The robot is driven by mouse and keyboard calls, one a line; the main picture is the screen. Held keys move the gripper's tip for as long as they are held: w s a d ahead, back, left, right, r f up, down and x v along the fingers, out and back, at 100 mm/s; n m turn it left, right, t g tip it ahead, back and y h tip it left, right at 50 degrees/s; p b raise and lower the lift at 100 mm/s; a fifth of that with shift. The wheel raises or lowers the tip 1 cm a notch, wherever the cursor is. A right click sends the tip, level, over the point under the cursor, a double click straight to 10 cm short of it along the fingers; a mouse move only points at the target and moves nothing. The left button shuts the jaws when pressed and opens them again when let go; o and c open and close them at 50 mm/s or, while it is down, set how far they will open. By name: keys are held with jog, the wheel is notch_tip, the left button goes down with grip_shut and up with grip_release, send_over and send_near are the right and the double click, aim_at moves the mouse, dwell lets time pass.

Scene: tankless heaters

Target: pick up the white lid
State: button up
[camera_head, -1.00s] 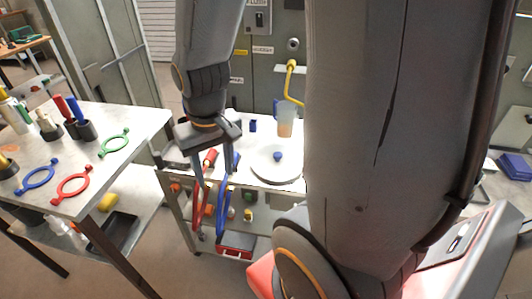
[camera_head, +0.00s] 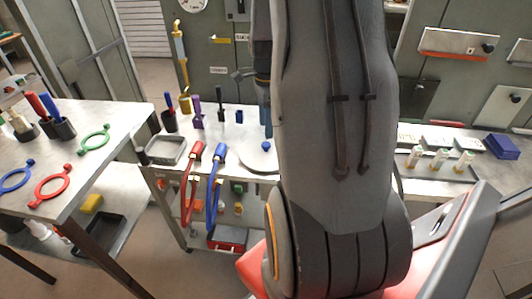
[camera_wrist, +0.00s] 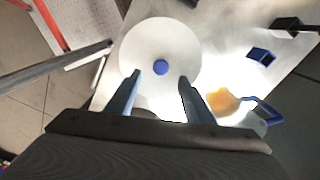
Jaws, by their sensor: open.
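The white lid (camera_head: 252,160) is a flat round disc with a blue knob (camera_head: 266,146) at its centre, lying on the cart top in the head view. My forearm hides its right part there. In the wrist view the lid (camera_wrist: 135,45) lies ahead of and below my gripper (camera_wrist: 159,79). The two fingers are apart and empty. The knob (camera_wrist: 161,67) appears between the fingertips, and I see no contact. In the head view my forearm hides most of the gripper.
A jug with orange contents (camera_wrist: 222,102) and a blue handle stands close to the right finger in the wrist view. A small blue block (camera_wrist: 261,55) lies right of the lid. Red and blue hoses (camera_head: 213,185) hang off the cart front. A metal tray (camera_head: 166,150) sits at left.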

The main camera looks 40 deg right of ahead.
aim_at(266, 144)
jog(key=shift+d+f+p, duration=0.1)
jog(key=shift+f+p, duration=1)
jog(key=shift+f, duration=2.5)
jog(key=shift+w, duration=0.1)
jog(key=shift+c, duration=0.2)
grip_shut()
